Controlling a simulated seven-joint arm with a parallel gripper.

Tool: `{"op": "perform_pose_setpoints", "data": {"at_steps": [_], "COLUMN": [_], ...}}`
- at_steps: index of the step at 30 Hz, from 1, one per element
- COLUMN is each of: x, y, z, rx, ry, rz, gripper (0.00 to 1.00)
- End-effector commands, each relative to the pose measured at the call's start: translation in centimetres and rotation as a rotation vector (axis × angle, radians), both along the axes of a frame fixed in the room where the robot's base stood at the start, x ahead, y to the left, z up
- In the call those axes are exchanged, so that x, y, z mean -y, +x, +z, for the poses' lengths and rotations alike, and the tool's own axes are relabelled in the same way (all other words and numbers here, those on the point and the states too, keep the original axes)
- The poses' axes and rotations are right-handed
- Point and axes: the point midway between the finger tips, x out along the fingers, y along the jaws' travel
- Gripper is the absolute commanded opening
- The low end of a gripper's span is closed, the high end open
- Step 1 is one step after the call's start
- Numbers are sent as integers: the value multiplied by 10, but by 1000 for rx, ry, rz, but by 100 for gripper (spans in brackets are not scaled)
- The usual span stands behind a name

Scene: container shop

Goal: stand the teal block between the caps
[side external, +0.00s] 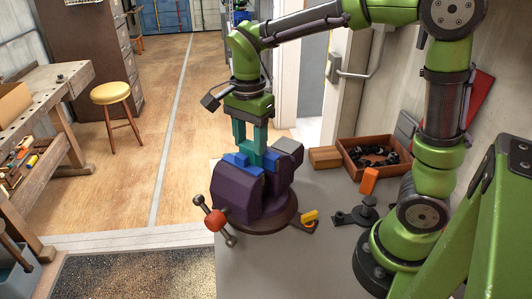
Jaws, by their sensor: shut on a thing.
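A purple vise (240,191) stands on the grey bench with two blue caps on its jaws, a left cap (236,159) and a right cap (271,161). My gripper (250,146) points straight down above the vise, with its fingers just over the caps. It is shut on the teal block (256,154), which is held upright. The block and my fingers are close in colour, so their border is hard to make out. The block's lower end is at the gap between the caps; the caps hide whether it touches anything.
The vise's handle bar with an orange hub (215,220) sticks out at the front left. A yellow-and-dark piece (309,217), dark fittings (364,212) and an orange block (369,180) lie to the right. A wooden tray (351,165) of dark parts stands behind.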

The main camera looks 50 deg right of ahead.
Motion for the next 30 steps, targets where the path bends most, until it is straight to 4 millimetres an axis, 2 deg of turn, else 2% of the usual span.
{"op": "perform_pose_setpoints", "data": {"at_steps": [28, 29, 30], "x": [0, 0, 0], "y": [0, 0, 0], "z": [-12, -12, -12], "rx": [2, 2, 2], "ry": [0, 0, 0], "rz": [0, 0, 0], "gripper": [0, 51, 57]}}
